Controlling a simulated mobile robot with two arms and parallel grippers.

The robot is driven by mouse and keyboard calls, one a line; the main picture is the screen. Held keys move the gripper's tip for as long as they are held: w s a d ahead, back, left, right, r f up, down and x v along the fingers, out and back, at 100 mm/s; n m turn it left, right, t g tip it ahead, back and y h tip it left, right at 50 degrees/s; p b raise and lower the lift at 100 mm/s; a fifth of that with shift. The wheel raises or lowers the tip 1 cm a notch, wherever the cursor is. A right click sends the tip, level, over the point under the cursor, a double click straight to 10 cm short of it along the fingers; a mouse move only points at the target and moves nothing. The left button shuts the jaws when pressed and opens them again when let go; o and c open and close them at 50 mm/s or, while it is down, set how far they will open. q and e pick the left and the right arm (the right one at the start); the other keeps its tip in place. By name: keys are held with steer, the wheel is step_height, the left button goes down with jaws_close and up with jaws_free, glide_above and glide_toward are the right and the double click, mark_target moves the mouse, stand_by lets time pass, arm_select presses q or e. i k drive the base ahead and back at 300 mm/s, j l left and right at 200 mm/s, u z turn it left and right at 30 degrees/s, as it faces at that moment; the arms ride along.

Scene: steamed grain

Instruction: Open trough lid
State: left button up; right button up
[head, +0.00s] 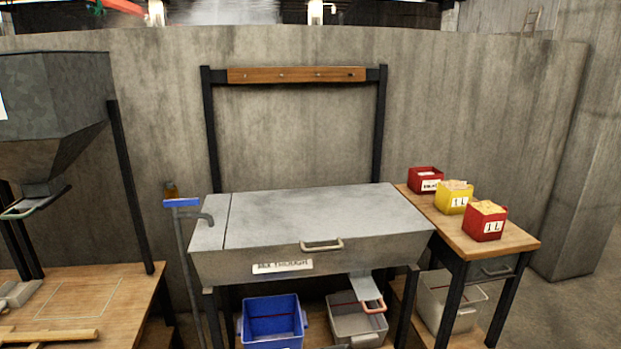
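The mix trough (213,264) is a grey metal box on dark legs in the middle of the head view. Its flat grey lid (310,215) lies down over the top and looks closed. A pale handle (321,245) sits at the lid's front edge. A label (283,266) is on the trough's front face. Neither of my grippers shows in the head view, and nothing touches the handle. The inside of the trough is hidden by the lid.
A wooden side table (511,240) at right holds red and yellow boxes. A blue bin (272,320) and a grey bin (357,326) stand below the trough. A tap pipe (183,250) rises at its left. A hopper (55,100) hangs at far left. A wall stands behind.

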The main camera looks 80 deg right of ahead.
mark_target(301, 216)
steer(key=k+l+z, duration=0.1)
steer(key=z, duration=0.35)
steer(key=l+z, duration=0.15)
steer(key=z, duration=0.3)
steer(key=k+l+z, duration=0.1)
steer(key=z, duration=0.35)
steer(key=l+z, duration=0.25)
steer(key=z, duration=0.25)
steer(key=l+z, duration=0.15)
steer(key=z, duration=0.3)
steer(key=i+l+z, duration=0.2)
steer(key=l, duration=0.25)
steer(key=l+z, duration=0.15)
steer(key=l, duration=0.3)
steer(key=i+l+z, duration=0.35)
steer(key=l, duration=0.4)
steer(key=i+l, duration=0.3)
